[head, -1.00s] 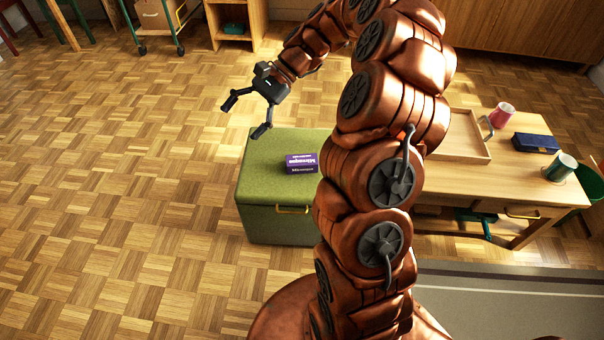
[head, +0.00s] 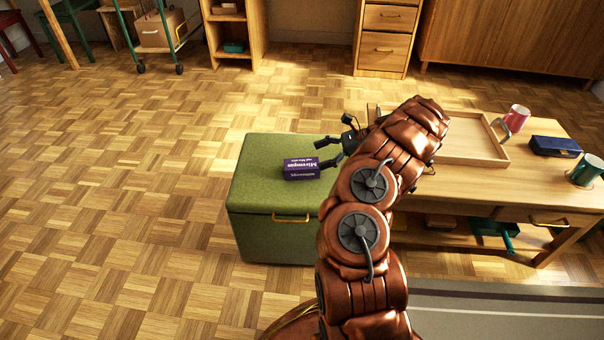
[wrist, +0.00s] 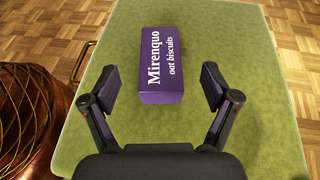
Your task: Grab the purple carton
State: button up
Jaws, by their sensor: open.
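The purple carton (head: 301,169) lies on the green padded top of a chest (head: 262,185). In the wrist view the carton (wrist: 162,65) shows white lettering reading "Mirenquo oat biscuits". My gripper (wrist: 158,88) is open, with one finger left and one right of the carton's near end. The carton's near end lies between the fingertips in that picture, with a gap on each side; I cannot tell the height between them. In the head view my gripper (head: 331,152) is at the carton's right end, partly hidden by my arm.
The parquet floor left of the chest is clear.

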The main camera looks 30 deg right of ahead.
aim_at(300, 163)
jog(key=shift+f+b+x, duration=0.15)
jog(key=shift+b+x, duration=0.8)
jog(key=shift+x, duration=0.95)
jog(key=shift+f+b+x, duration=0.15)
jog(key=shift+b+x, duration=0.75)
jog(key=shift+x, duration=1.05)
jog(key=shift+s+d+r, duration=0.1)
jog(key=c, duration=0.9)
